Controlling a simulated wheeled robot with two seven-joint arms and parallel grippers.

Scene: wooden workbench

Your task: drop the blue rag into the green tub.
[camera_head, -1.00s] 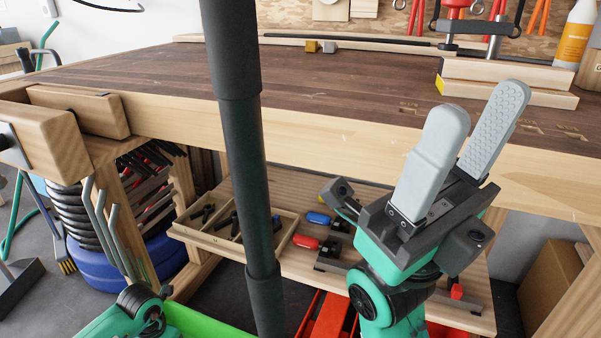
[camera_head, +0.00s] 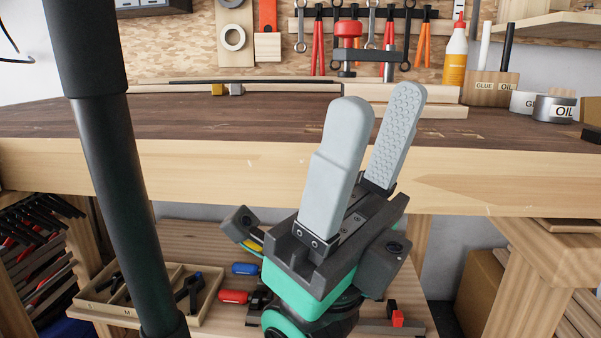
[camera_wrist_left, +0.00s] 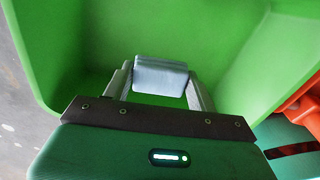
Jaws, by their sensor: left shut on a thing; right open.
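In the left wrist view, my left gripper (camera_wrist_left: 160,88) is shut on the folded, pale blue rag (camera_wrist_left: 160,73). The rag spans the gap between the two fingers. The green tub (camera_wrist_left: 225,40) fills most of that view, with its bare inner walls and floor around and behind the rag. I cannot tell how high the rag is above the tub's floor. In the head view, my right gripper (camera_head: 379,102) is open and empty, fingers pointing up in front of the workbench edge. The tub, rag and left gripper are not in the head view.
The wooden workbench (camera_head: 200,165) crosses the head view. A lower shelf beneath it carries a divided wooden tray (camera_head: 205,308), a blue item (camera_head: 245,268) and a red item (camera_head: 233,297). An orange-red object (camera_wrist_left: 300,105) stands beside the tub. Glue and oil containers stand at back right.

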